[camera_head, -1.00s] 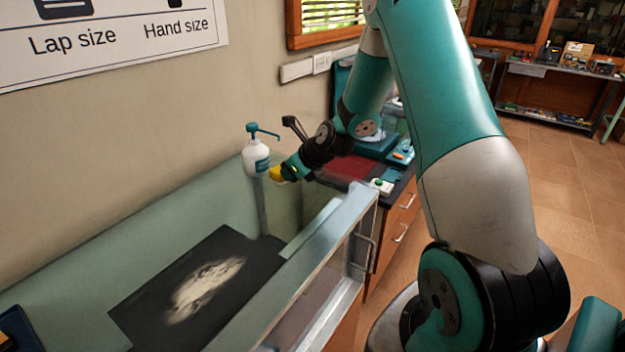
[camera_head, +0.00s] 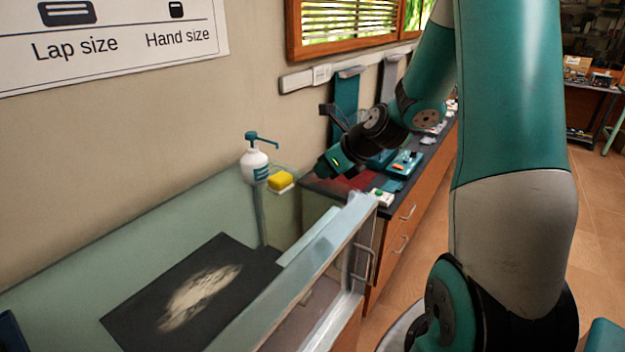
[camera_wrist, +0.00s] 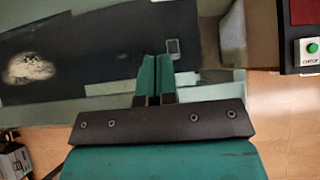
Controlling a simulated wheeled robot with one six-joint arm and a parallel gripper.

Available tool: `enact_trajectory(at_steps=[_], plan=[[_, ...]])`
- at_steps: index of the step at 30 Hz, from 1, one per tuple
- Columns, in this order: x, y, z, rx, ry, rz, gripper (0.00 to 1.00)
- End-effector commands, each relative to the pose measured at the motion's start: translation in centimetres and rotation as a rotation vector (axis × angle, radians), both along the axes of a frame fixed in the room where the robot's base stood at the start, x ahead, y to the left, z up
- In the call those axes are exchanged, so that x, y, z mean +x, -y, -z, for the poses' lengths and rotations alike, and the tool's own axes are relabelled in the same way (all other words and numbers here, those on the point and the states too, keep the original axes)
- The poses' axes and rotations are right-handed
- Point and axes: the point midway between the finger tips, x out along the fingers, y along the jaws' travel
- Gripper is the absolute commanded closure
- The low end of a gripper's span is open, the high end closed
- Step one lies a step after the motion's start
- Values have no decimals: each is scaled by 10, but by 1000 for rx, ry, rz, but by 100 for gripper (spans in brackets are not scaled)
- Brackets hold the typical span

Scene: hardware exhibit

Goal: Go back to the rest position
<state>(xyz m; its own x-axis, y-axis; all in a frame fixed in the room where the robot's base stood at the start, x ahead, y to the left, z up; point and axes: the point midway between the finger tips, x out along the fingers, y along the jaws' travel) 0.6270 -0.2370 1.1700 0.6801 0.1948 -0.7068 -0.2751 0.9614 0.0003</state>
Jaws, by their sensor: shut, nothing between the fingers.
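My gripper (camera_wrist: 153,80) shows in the wrist view with its two teal fingers together and nothing between them. In the head view the end of my arm is above the near end of the dark counter, right of the yellow sponge and apart from it; its fingertips are hard to make out there. The yellow sponge (camera_head: 281,180) sits on a small pale ledge beside the white pump bottle (camera_head: 254,165).
A dark mat (camera_head: 150,305) with a pale smear lies in the green-walled bay, behind a clear panel with a metal frame (camera_head: 300,265). Floor is open at right.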

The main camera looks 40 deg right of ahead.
Motion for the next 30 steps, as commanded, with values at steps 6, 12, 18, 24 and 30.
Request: enact_trajectory(at_steps=[6,12,18,24,30], plan=[[-5,1,-5,0,0,0,100],[-5,-8,-7,-28,2,-51,100],[-16,-88,-20,-308,54,-569,100],[-70,-192,-36,-708,246,-1403,100],[-148,-257,-44,-1028,586,-2195,100]])
